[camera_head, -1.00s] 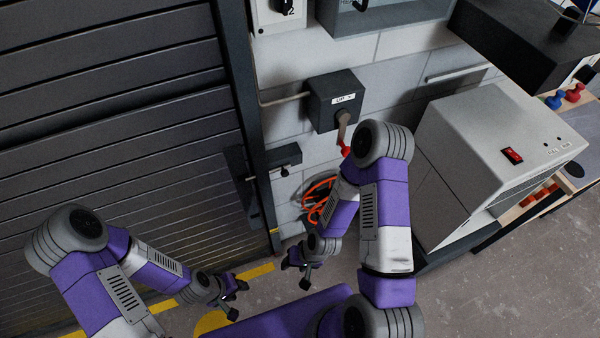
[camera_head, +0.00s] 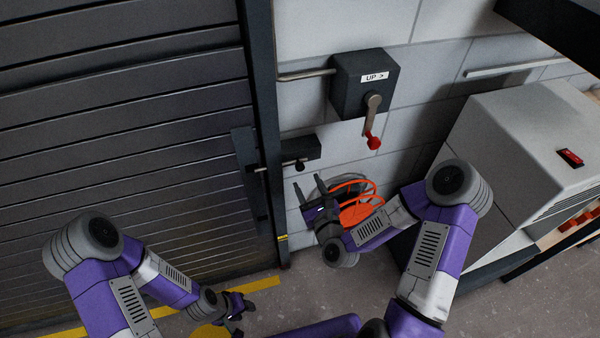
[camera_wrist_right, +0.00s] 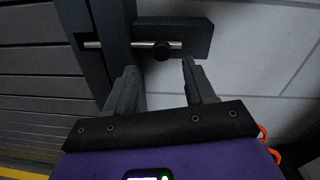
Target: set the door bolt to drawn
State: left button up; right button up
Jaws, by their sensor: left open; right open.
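The door bolt is a thin metal rod with a dark round knob (camera_head: 299,165), set in a dark housing (camera_head: 312,147) on the wall beside the shutter's edge. Its rod reaches left across the frame post onto the dark plate on the door. In the right wrist view the knob (camera_wrist_right: 163,50) and the rod (camera_wrist_right: 92,44) show beyond my fingers. My right gripper (camera_head: 313,190) is open and empty, just below the knob and apart from it; its fingers (camera_wrist_right: 161,82) point toward the bolt. My left gripper (camera_head: 242,306) is open and empty, low near the floor, away from the bolt.
A dark box marked UP (camera_head: 365,82) with a red-tipped crank (camera_head: 373,130) is on the wall, up and right of the bolt. An orange coil (camera_head: 356,208) hangs behind my right gripper. A grey cabinet (camera_head: 520,140) stands at the right. The slatted shutter (camera_head: 120,130) fills the left.

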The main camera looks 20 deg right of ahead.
aim_at(301, 169)
jog(key=w, duration=0.5)
jog(key=w+b, duration=0.1)
jog(key=w, duration=0.1)
jog(key=shift+w+a+r, duration=0.1)
jog(key=shift+w+a, duration=0.15)
jog(key=shift+c, duration=0.3)
grip_shut()
